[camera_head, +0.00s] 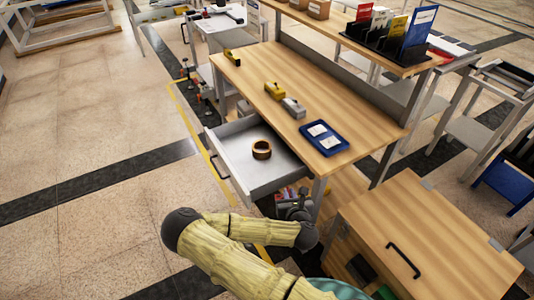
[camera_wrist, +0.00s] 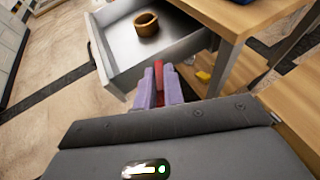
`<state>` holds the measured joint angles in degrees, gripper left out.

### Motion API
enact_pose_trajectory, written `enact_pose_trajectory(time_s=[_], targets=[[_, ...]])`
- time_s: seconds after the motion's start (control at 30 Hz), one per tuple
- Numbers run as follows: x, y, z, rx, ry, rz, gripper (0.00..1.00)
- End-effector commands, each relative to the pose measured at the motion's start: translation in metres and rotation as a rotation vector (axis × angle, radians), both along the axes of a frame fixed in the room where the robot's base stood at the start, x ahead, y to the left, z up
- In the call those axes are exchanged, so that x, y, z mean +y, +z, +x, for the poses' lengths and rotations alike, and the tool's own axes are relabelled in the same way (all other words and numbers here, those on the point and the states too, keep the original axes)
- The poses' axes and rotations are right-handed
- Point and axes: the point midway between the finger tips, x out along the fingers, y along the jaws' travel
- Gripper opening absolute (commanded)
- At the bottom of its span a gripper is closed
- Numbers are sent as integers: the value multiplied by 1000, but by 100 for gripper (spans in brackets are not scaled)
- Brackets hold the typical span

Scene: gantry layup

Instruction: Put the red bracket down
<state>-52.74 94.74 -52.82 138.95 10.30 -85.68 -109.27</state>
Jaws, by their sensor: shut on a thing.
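My gripper (camera_wrist: 160,82) is shut on the red bracket (camera_wrist: 158,72), which shows as a narrow red strip between the two pale purple fingers in the wrist view. Most of the bracket is hidden by the fingers. The gripper is just outside the front right of an open grey drawer (camera_wrist: 122,70), beside the workbench leg. In the head view the drawer (camera_head: 238,178) is pulled out below the bench top. My arm partly covers the gripper there, and the bracket cannot be made out clearly.
A brown ring (camera_head: 262,149) lies in the drawer. On the wooden bench top (camera_head: 250,82) are a blue tray (camera_head: 324,139), a grey block (camera_head: 293,108) and yellow items (camera_head: 274,91). A wooden cabinet (camera_head: 420,230) with a black handle stands at right. Floor at left is clear.

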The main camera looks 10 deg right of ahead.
Motion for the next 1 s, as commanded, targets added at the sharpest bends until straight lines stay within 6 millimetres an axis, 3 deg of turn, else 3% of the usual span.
enact_pose_trajectory(time_s=[0.17,0.6,1.0], targets=[[0,-17,3,2,-12,-2,0],[-2,-87,21,7,-125,-2,0],[-2,-108,30,6,-207,3,0]])
